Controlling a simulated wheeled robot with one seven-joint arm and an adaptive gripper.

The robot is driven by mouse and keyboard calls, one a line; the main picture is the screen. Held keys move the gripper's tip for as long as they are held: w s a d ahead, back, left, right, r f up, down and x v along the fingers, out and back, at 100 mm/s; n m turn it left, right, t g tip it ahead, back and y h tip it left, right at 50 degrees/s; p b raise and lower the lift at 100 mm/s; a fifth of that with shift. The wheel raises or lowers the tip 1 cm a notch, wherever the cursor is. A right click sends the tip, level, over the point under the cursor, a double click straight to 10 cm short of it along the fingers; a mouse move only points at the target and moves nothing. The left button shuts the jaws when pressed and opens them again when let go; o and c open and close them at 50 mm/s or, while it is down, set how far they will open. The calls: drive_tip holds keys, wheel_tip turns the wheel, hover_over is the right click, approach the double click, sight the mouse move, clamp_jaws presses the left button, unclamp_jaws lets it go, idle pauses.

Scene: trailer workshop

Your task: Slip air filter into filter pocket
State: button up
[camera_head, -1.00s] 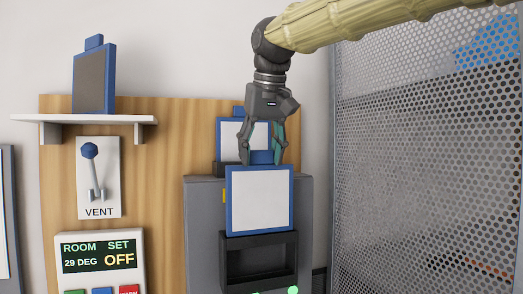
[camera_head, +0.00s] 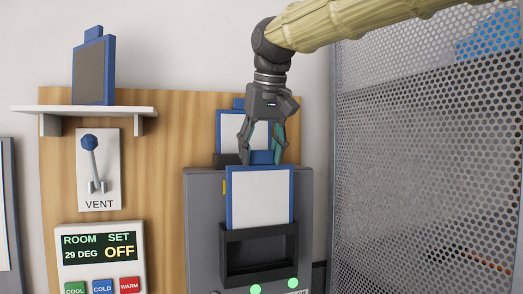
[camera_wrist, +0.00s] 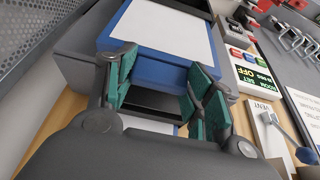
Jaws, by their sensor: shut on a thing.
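The held air filter (camera_head: 260,197) is a white panel in a blue frame with a blue tab on top. My gripper (camera_head: 262,158) is shut on that tab, pointing down. The filter hangs upright over the black filter pocket (camera_head: 258,274) on the grey unit. Its lower edge is hidden behind the pocket's front rim, so its bottom end is in the pocket mouth; how deep I cannot tell. In the wrist view the filter's face and blue top edge (camera_wrist: 165,68) lie beyond my green-padded fingers (camera_wrist: 160,90).
A second white filter (camera_head: 229,127) stands in a dark holder behind. A grey-faced filter (camera_head: 93,72) stands on the white shelf (camera_head: 100,111). The vent lever (camera_head: 94,160) and control panel (camera_head: 100,250) are at left. A perforated metal screen (camera_head: 430,160) rises at right.

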sight(262, 196)
drive_tip(key=shift+f+b, duration=2.7)
drive_tip(key=shift+f, duration=2.65)
idle(0.3)
drive_tip(key=o, duration=1.5)
drive_tip(key=v, duration=1.2)
